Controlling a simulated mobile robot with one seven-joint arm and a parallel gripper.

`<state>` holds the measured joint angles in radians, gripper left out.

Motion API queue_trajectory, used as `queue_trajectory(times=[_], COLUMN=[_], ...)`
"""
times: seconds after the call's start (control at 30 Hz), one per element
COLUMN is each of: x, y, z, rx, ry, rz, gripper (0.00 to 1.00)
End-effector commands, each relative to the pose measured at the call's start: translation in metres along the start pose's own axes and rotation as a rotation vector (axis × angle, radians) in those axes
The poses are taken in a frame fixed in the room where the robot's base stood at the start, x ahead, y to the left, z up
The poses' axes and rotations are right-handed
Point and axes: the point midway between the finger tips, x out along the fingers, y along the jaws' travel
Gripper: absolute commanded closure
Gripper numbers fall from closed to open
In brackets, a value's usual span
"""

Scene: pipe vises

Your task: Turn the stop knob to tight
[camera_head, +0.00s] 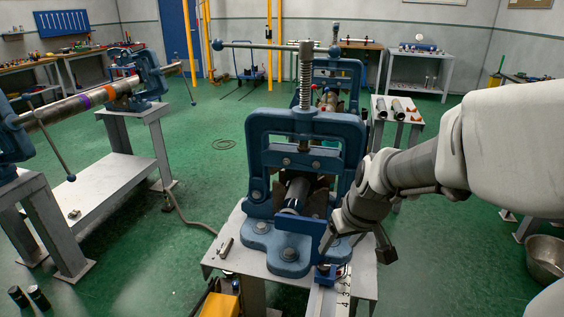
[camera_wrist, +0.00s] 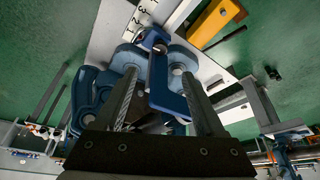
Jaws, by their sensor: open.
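The blue pipe vise (camera_head: 306,150) stands on a grey stand, with a dark pipe (camera_head: 296,192) in its frame. In front of it are an upright blue stop plate (camera_head: 300,240) and a small blue stop block (camera_head: 325,274) on a numbered rail. The plate (camera_wrist: 168,85) and block (camera_wrist: 153,40) also show in the wrist view. The stop knob is too small to tell apart from the block. My gripper (camera_head: 329,238) is low at the plate's right side. In the wrist view my gripper (camera_wrist: 160,76) is open, its fingers on either side of the plate; contact cannot be told.
The numbered rail (camera_head: 343,292) runs toward the front. A yellow box (camera_head: 221,305) is below left, and a small metal piece (camera_head: 226,247) lies on the stand. Another vise bench with a long pipe (camera_head: 75,104) is at left. Green floor between them is mostly clear.

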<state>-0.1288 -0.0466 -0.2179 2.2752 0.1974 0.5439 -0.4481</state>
Motion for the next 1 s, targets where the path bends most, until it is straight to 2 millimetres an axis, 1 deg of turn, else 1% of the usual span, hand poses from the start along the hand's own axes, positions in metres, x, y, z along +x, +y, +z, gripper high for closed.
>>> queue_trajectory(times=[0.03, 0.2, 0.4, 0.5, 0.6, 0.7, 1.0], x=[0.017, 0.055, 0.096, 0.11, 0.12, 0.125, 0.126], y=[0.0, 0.0, 0.0, 0.0, 0.0, 0.0, 0.0], z=[0.003, 0.002, 0.002, 0.002, 0.001, 0.001, 0.0], rx=[0.001, 0.002, 0.002, 0.003, 0.003, 0.003, 0.002], ry=[-0.005, -0.003, -0.003, -0.002, -0.001, 0.0, 0.001], rz=[0.0, 0.0, 0.001, 0.001, 0.0, 0.0, 0.0], gripper=[0.28, 0.28, 0.28, 0.28, 0.28, 0.28, 0.28])
